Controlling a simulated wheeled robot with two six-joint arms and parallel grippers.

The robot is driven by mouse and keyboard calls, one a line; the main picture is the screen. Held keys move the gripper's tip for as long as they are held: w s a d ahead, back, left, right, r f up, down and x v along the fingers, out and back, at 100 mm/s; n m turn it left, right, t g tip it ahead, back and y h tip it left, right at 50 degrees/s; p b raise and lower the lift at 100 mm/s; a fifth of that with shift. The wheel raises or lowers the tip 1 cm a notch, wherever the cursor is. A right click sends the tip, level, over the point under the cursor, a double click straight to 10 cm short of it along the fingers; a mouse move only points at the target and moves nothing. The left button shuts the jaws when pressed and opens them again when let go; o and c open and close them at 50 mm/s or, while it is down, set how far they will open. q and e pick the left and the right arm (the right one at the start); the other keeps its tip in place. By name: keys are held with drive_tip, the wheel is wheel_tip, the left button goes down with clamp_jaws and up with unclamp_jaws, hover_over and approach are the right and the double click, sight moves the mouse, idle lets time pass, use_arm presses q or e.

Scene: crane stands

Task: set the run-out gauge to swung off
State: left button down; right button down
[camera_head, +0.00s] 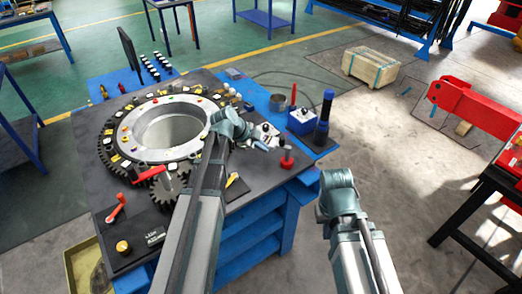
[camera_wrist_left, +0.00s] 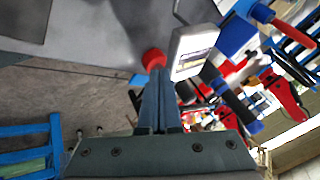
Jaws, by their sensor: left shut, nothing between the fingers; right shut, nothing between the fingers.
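My left gripper (camera_head: 262,146) is shut and empty over the right side of the bench top, close to a small red-topped post (camera_head: 287,160). In the left wrist view its closed fingers (camera_wrist_left: 158,108) point at a red knob (camera_wrist_left: 154,58), which shows just past the tips; I cannot tell whether they touch. A grey block with a white label (camera_wrist_left: 193,50) is beside the knob. I cannot tell for certain which part is the run-out gauge. My right gripper (camera_head: 338,182) is off the bench's right edge, its fingertips hidden below the wrist.
A large toothed ring (camera_head: 168,130) fills the bench's left and middle, with a small gear (camera_head: 168,186) in front. A black-and-blue upright cylinder (camera_head: 325,112) and a blue box (camera_head: 301,121) stand at the right. A wooden crate (camera_head: 371,66) is on the floor behind.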

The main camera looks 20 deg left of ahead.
sight(267, 139)
use_arm(q)
drive_tip(key=shift+w+a, duration=0.1)
drive_tip(key=shift+w, duration=0.05)
drive_tip(key=shift+w+a+m+g+h, duration=0.2)
drive_tip(key=shift+w+m+g+h, duration=0.1)
drive_tip(key=shift+w+m, duration=0.3)
drive_tip(key=shift+w+a+m+g+h, duration=0.15)
drive_tip(key=shift+w+a+m+g, duration=0.15)
drive_tip(key=shift+w+m, duration=0.25)
drive_tip(key=shift+w+a+m+g+h, duration=0.15)
drive_tip(key=shift+w+m+g+h, duration=0.15)
drive_tip(key=shift+w+m, duration=0.3)
drive_tip(key=shift+w+m+g+h, duration=0.25)
drive_tip(key=shift+w+m+g, duration=0.45)
drive_tip(key=shift+w+m, duration=0.4)
drive_tip(key=w, duration=0.1)
drive_tip(key=w+d, duration=0.1)
drive_tip(key=w, duration=0.2)
drive_tip(key=shift+w+d, duration=0.3)
drive_tip(key=shift+d, duration=0.05)
drive_tip(key=shift+w+d+r, duration=0.15)
